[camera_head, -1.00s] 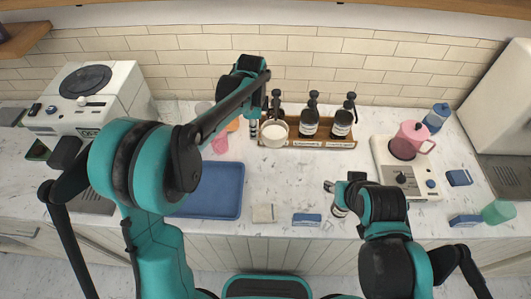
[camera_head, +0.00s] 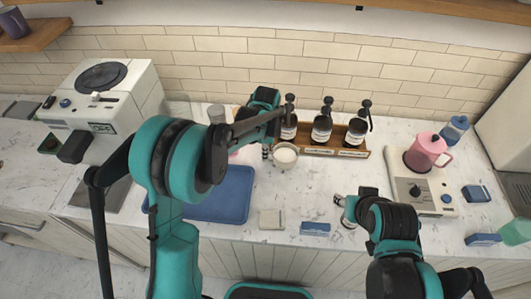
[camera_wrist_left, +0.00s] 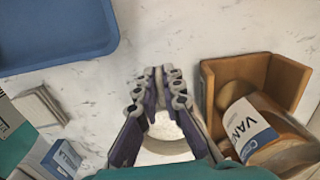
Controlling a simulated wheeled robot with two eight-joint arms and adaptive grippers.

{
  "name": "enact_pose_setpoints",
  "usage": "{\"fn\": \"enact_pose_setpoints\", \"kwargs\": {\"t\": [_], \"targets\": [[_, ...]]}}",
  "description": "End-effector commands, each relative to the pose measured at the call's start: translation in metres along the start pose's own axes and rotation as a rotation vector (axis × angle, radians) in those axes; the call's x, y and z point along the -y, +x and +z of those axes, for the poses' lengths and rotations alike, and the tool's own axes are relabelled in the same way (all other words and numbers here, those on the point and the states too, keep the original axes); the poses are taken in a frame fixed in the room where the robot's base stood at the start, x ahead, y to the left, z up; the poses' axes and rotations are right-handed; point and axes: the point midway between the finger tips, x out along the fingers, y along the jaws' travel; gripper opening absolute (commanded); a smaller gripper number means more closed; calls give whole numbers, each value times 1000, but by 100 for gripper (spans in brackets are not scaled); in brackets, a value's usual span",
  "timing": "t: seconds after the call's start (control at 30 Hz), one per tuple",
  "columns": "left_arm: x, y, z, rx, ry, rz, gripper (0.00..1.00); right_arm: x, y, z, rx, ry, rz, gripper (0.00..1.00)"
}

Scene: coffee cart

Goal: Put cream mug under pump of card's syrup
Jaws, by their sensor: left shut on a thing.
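The cream mug (camera_head: 286,156) is upright just in front of the left end of the syrup rack (camera_head: 364,154). My left gripper (camera_head: 272,148) is shut on it; the mug also shows between the fingers in the left wrist view (camera_wrist_left: 166,137). Three dark pump bottles stand in the rack: a left one (camera_head: 288,132), a middle one (camera_head: 322,132) and a right one (camera_head: 356,134). In the left wrist view, a bottle label (camera_wrist_left: 245,128) begins "VAN". My right gripper (camera_head: 344,208) is near the counter's front edge; its jaw state is unclear. I cannot make out a readable card.
A blue tray (camera_head: 225,200) lies left of the mug. A beige block (camera_head: 272,219) and a blue box (camera_head: 315,228) lie near the front edge. A pink pitcher (camera_head: 425,152) stands on a white appliance at right. The counter between mug and right gripper is clear.

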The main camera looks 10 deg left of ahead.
Motion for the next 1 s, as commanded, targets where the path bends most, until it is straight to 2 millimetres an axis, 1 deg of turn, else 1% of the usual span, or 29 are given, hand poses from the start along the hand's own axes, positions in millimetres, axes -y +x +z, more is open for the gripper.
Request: {"fn": "enact_pose_setpoints", "kwargs": {"t": [0.03, 0.07, 0.1, 0.37, 0.47, 0.57, 0.8, 0.9, 1.0], "targets": [[0, 1, 0, 0, 0, 0, 15, 0, 1, 1, 0, 0, 0, 40], [0, 1, 0, 0, 0, 0, 23, 0, 1, 0, 0, 0, 0, 40], [0, 1, 0, 0, 0, 0, 28, 0, 0, 0, 0, 0, 0, 40], [0, 0, 0, 0, 0, 0, 28, 0, 0, 0, 0, 0, 0, 40], [0, -4, 0, 0, 0, 0, 28, 0, -3, -2, 0, 0, 0, 40], [0, -17, 0, 0, 0, 0, 28, 0, -5, -4, 0, 0, 0, 40], [0, -71, 0, 0, 0, 0, 28, 0, -16, -11, 0, 0, 0, 40], [0, -92, 0, 0, 0, 0, 28, 0, -19, -14, 0, 0, 0, 40], [0, -107, 0, 0, 1, 0, 28, 0, -22, -16, 0, 0, 0, 40]]}}
